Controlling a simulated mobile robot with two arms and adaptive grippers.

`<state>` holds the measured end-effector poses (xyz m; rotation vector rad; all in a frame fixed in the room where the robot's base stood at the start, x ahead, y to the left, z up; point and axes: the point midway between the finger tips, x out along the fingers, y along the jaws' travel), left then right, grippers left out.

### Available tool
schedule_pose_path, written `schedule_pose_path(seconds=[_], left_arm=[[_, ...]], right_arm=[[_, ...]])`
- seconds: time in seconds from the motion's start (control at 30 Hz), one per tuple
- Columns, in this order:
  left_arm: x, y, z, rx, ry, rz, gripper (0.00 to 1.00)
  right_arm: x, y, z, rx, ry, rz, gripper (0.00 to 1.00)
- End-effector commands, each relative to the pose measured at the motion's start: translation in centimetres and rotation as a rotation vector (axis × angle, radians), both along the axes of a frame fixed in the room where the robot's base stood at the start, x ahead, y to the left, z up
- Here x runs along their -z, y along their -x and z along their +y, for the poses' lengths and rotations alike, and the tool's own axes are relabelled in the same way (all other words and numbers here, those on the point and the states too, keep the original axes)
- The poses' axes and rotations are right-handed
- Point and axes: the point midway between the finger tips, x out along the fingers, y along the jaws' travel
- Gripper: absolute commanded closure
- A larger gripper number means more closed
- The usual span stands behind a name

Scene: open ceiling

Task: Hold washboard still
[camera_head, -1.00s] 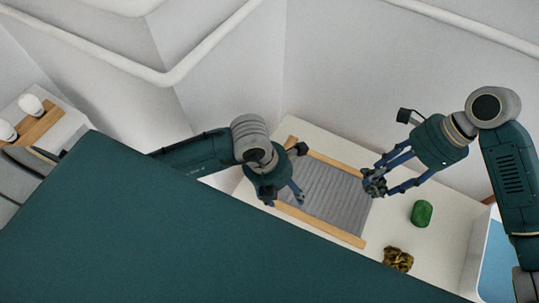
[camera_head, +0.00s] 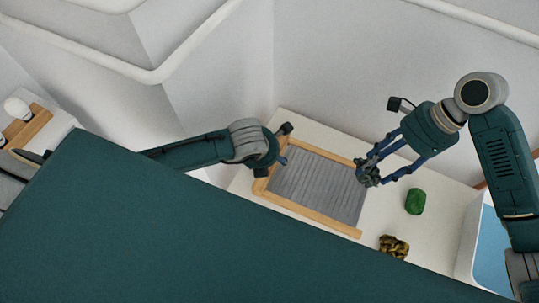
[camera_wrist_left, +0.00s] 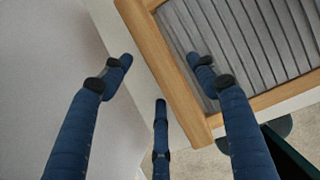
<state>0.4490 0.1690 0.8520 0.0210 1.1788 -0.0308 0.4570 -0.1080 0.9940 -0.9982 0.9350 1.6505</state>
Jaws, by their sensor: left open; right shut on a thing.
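The washboard (camera_head: 318,188) lies on the white tabletop, a grey ribbed panel in a light wooden frame. Its left corner shows in the left wrist view (camera_wrist_left: 158,50). My right gripper (camera_head: 367,173) is shut on the end of the frame's upper rail, at the washboard's upper right corner; its fingers hide that end. My left gripper (camera_head: 283,147) is at the washboard's left end. In the left wrist view its fingers (camera_wrist_left: 158,76) are spread apart, one over the ribbed panel and the others outside the frame. I cannot tell whether they touch it.
A green block (camera_head: 415,201) and a crumpled brown-gold object (camera_head: 394,246) lie on the white tabletop (camera_head: 440,205) right of the washboard. A blue surface (camera_head: 497,262) is at the lower right. White walls stand close behind. White items on a wooden board (camera_head: 27,127) are far left.

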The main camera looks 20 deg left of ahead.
Motion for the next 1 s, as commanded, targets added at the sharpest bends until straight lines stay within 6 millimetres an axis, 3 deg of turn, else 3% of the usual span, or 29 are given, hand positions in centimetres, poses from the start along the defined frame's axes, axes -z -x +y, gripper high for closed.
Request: schedule_pose_path(seconds=[0.2,0.53,0.8,0.83,1.0], left_arm=[[1.7,-0.7,0.0,0.000,0.000,0.000,0.41],[1.9,-0.8,-0.1,0.001,0.001,-0.001,0.43],[1.9,-0.8,0.0,0.000,0.001,0.000,0.96],[1.9,-0.8,0.0,0.000,0.001,0.000,1.00],[1.9,-0.8,0.0,0.000,0.001,0.000,1.00]], right_arm=[[0.0,0.0,0.0,0.000,0.000,0.000,0.67],[0.0,0.0,0.0,0.000,0.000,0.000,0.67],[0.0,0.0,0.0,0.000,0.000,0.000,0.67],[0.0,0.0,0.0,0.000,0.000,0.000,0.67],[0.6,0.1,-0.1,0.001,-0.002,0.002,0.67]])
